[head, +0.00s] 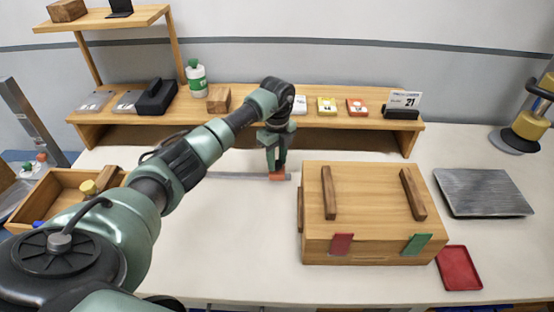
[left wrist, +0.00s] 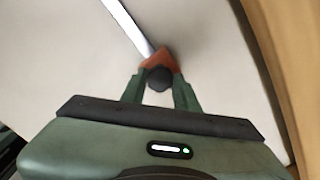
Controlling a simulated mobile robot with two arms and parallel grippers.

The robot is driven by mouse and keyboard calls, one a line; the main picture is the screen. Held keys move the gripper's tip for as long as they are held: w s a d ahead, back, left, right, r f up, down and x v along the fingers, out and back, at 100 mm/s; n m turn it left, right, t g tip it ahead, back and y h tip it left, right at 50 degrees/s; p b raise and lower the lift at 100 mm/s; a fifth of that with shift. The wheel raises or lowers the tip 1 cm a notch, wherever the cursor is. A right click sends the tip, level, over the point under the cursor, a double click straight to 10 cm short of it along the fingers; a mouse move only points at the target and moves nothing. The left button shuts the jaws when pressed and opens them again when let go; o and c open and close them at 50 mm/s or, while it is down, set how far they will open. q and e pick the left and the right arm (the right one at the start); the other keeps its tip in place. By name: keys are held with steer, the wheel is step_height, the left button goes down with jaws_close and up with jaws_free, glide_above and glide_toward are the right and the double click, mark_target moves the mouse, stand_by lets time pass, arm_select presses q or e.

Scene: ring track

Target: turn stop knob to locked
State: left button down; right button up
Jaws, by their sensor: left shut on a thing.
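My left gripper (head: 277,167) reaches down to the white table at the left of the wooden box. An orange-red stop block (head: 278,177) sits at the right end of a thin metal rail (head: 225,175). In the left wrist view the left gripper (left wrist: 160,85) is shut on a dark, rounded stop knob (left wrist: 160,77). The orange block (left wrist: 160,58) and the rail (left wrist: 128,24) show beyond it. The fingers hide the knob in the head view. I cannot tell whether the knob is locked. My right gripper is not in view.
A wooden box (head: 375,190) with two dark bars stands just right of the gripper. A wooden shelf (head: 250,118) runs behind it. A red tray (head: 459,268) and a grey plate (head: 483,193) lie at the right. The table in front of the rail is clear.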

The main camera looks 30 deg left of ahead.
arm_select(q)
steer(key=m+b, duration=0.1)
steer(key=m, duration=0.5)
steer(key=shift+b, duration=0.4)
steer(key=m+b, duration=0.1)
steer(key=m, duration=0.5)
steer(key=shift+b, duration=0.4)
steer(key=m+b, duration=0.1)
steer(key=m, duration=0.5)
steer(key=shift+m+b, duration=0.3)
steer(key=m+b, duration=0.1)
steer(key=m, duration=0.4)
steer(key=c, duration=1.1)
jaws_free()
steer(key=shift+o, duration=0.2)
